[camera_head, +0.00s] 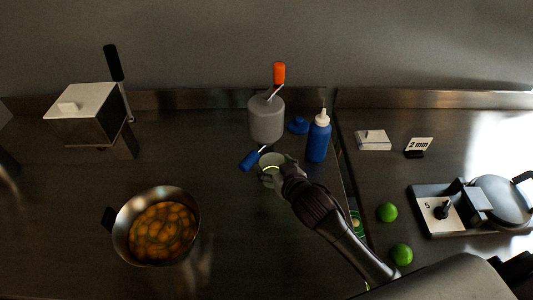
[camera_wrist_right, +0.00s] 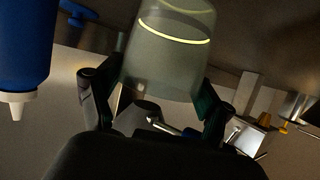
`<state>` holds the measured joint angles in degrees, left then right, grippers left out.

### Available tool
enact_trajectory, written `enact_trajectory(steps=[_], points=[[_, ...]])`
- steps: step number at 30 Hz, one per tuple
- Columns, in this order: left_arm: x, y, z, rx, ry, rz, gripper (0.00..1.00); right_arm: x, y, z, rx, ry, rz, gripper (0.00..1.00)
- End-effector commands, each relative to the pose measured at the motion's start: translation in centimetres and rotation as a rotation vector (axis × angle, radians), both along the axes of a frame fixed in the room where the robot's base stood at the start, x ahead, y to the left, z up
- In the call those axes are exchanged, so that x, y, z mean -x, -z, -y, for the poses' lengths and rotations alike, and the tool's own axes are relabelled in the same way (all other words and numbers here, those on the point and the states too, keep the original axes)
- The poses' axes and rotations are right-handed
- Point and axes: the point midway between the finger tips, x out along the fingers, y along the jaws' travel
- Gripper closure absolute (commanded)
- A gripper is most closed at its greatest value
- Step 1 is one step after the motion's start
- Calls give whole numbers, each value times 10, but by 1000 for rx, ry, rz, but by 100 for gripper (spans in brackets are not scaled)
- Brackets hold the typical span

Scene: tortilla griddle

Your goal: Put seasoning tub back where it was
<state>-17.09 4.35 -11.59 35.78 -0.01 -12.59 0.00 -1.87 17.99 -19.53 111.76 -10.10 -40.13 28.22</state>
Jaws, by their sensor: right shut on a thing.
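A translucent pale tub (camera_head: 271,159) with a glowing yellow-green line, which I take as the seasoning tub, is at the middle of the counter. My right gripper (camera_head: 268,176) is shut on it, and its fingers partly cover the tub. In the right wrist view the tub (camera_wrist_right: 170,50) sits between the two fingers (camera_wrist_right: 155,105). A blue-handled utensil (camera_head: 250,160) shows beside the tub's rim; whether it stands in the tub is unclear. I cannot tell whether the tub touches the counter. My left gripper is not in view.
A blue squeeze bottle (camera_head: 318,140) stands close right of the tub. A grey container (camera_head: 266,120) with an orange-handled utensil stands behind, beside a blue lid-like piece (camera_head: 299,125). A pan (camera_head: 120,238) of food is front left. Limes (camera_head: 387,212) and a press (camera_head: 436,215) are right.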

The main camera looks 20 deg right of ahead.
Motion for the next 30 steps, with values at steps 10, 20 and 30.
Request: enact_trajectory(steps=[10, 20, 30], points=[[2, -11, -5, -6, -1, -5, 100, -42, -3, -5, -1, 0, 2, 56], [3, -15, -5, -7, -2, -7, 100, -47, 16, -6, -1, -1, 1, 56], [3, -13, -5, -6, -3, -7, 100, -47, 19, -6, -1, -1, 0, 8]])
